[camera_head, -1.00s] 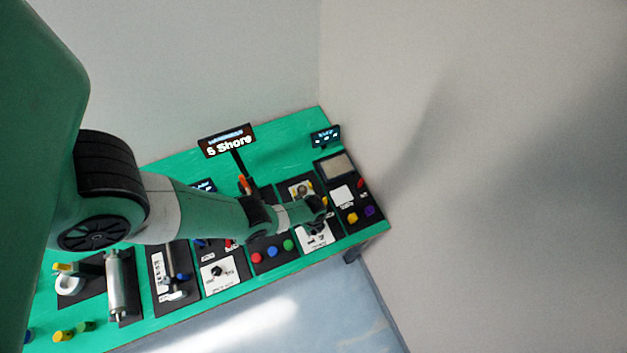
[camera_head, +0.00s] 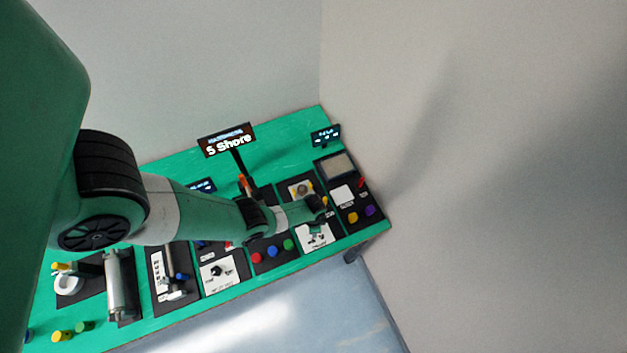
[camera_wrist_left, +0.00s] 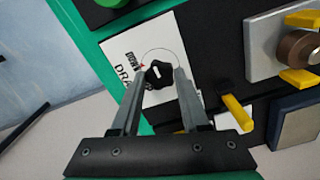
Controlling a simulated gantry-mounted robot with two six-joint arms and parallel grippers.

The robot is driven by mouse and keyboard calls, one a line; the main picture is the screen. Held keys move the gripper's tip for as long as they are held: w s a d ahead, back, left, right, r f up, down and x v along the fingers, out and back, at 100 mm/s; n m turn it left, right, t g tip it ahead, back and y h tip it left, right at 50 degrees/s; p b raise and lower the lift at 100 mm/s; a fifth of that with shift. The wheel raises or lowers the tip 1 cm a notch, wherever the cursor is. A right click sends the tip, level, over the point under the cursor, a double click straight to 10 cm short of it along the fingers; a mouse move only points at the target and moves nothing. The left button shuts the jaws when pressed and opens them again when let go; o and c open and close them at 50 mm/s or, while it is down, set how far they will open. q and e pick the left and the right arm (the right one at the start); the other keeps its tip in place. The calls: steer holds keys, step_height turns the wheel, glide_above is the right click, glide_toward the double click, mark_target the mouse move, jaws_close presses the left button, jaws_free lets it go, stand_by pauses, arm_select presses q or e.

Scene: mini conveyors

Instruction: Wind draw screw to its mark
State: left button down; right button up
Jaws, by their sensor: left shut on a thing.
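The draw screw's black lobed knob (camera_wrist_left: 158,76) stands on a white label plate (camera_wrist_left: 117,52) in the left wrist view. The plate carries partly hidden text starting "DRA", a thin dial arc and a small red mark by the left fingertip. My left gripper (camera_wrist_left: 160,73) is shut on the knob, one finger on each side. Which way the knob points relative to the mark is hard to tell. In the head view my left wrist is over the white plate (camera_head: 312,244) near the right end of the bench, and the knob cannot be made out. My right gripper is not in view.
A metal plate with a brown round part (camera_wrist_left: 298,48) and yellow clamps is to the right in the wrist view. A yellow lever (camera_wrist_left: 236,112) is close to the right finger. Red, blue and green buttons (camera_head: 272,252) are on the panel left of my wrist.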

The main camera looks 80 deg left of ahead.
arm_select(q)
steer(key=n, duration=0.5)
steer(key=shift+n, duration=0.3)
steer(key=n, duration=0.6)
stand_by(0.4)
steer(key=shift+c, duration=2)
jaws_free()
